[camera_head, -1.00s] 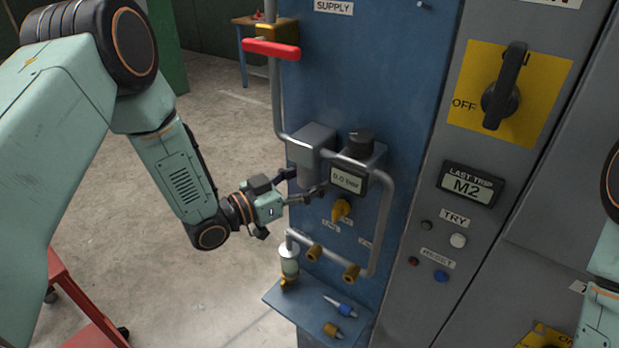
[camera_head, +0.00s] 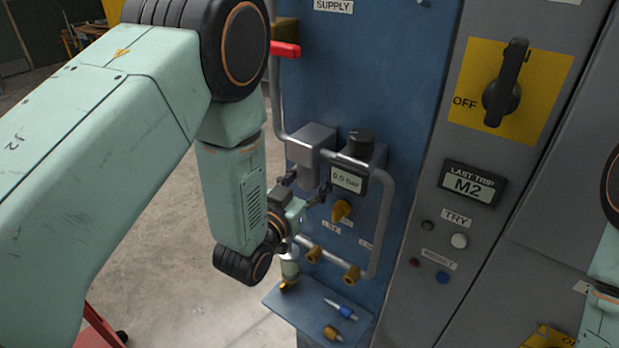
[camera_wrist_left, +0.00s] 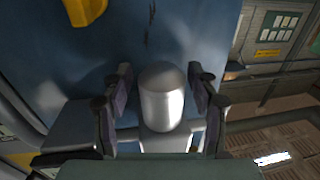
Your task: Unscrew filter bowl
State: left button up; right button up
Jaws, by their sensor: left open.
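The filter bowl (camera_wrist_left: 162,97) is a pale grey rounded cylinder in the left wrist view. It hangs below the grey filter head (camera_head: 311,143) on the blue panel and is mostly hidden in the head view. My left gripper (camera_head: 303,188) is just under the filter head. In the left wrist view its two fingers (camera_wrist_left: 159,105) stand on either side of the bowl, open, with visible gaps to it. My right gripper is out of view.
The regulator display (camera_head: 348,180) reads 0.0 bar, with a yellow knob (camera_head: 342,211) below. A grey pipe (camera_head: 388,215) loops around them. A blue shelf (camera_head: 300,312) holds small fittings. The red valve handle (camera_head: 285,49) is partly covered by my arm.

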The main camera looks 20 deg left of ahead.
aim_at(308, 174)
pick_arm(q)
jog(key=shift+d+r+n+y, duration=0.15)
jog(key=shift+n+y, duration=0.25)
jog(key=shift+y, duration=0.4)
jog(key=shift+n+y+p, duration=1.1)
jog(key=shift+y+p, duration=0.05)
jog(key=shift+y, duration=0.65)
jog(key=shift+w+a+r+p, duration=0.1)
jog(key=shift+a+r+p, duration=0.1)
jog(key=shift+r+p, duration=0.65)
jog(key=shift+d+r+p, duration=0.1)
jog(key=shift+r+p, duration=0.45)
jog(key=shift+r, duration=0.05)
